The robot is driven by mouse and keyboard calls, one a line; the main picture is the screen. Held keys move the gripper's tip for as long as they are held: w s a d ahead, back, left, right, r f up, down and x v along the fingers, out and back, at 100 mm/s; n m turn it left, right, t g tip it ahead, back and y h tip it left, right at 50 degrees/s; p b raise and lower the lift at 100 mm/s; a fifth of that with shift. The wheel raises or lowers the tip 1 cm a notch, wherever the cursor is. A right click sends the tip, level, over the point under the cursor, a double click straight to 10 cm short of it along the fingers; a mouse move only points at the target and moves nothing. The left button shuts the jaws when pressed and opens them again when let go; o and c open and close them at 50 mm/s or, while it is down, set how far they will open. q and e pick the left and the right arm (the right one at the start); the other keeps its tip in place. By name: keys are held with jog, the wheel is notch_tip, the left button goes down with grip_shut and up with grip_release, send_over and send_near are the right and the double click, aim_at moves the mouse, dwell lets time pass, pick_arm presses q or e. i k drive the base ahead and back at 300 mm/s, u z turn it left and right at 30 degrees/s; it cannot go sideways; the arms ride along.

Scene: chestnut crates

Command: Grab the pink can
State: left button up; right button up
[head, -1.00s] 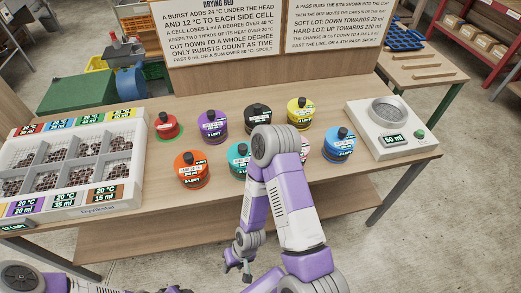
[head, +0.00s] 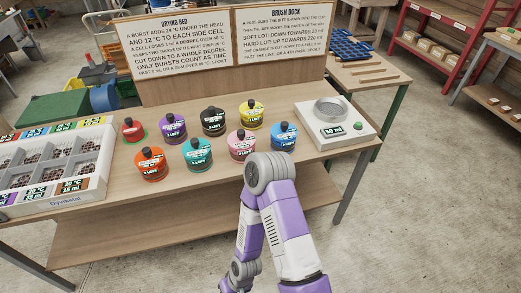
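The pink can (head: 242,146) stands upright on the wooden table in the front row, between the teal can (head: 197,154) and the blue can (head: 283,138). It has a black knob on top and a label on its front. My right arm's elbow rises just in front of it, to the lower right, without covering much of it in this view. That arm folds back down and its wrist meets the bottom edge, so the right gripper's fingers are out of frame. My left gripper is not in view.
An orange can (head: 152,165) is at the row's left; purple (head: 173,129), black (head: 213,122) and yellow (head: 251,115) cans stand behind. A white scale-like device (head: 334,133) stands right. Signboards back the table.

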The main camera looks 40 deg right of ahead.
aim_at(242, 142)
jog(key=z, duration=0.75)
jog(key=i, duration=0.35)
jog(key=z, duration=0.05)
